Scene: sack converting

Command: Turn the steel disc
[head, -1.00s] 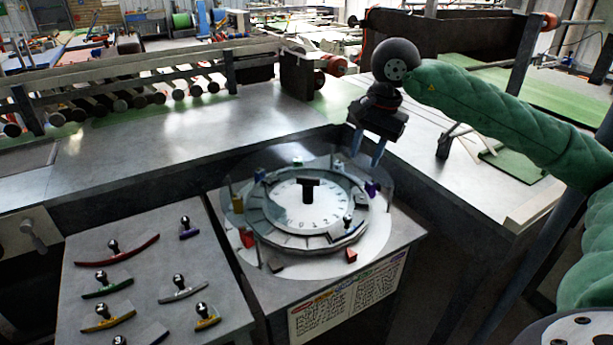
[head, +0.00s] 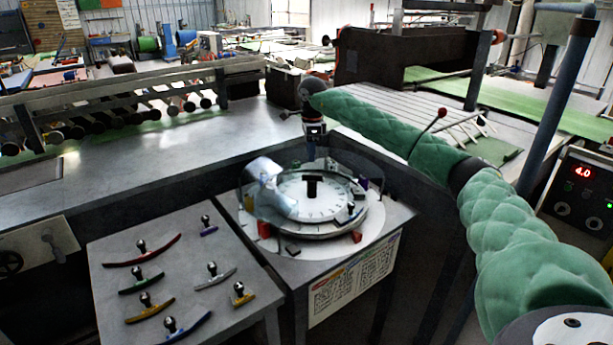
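The steel disc (head: 332,209) lies flat in a round fixture on a grey stand, with a pale face carrying marks around its edge. A black T-shaped knob (head: 312,186) stands at its middle. A clear guard surrounds the disc, and bright glare hides part of its left side. My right gripper (head: 310,155) points down at the far side of the disc, behind the black knob in the picture. Its blue fingers overlap in this view, so their opening and any contact with the disc cannot be told. My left gripper is out of view.
Small coloured blocks, including a red one (head: 264,228), sit around the disc. A grey side table (head: 190,250) at front left holds several curved, knobbed pieces. A printed sign (head: 352,277) hangs on the stand's front. A control box (head: 580,190) reading 4.0 stands at right.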

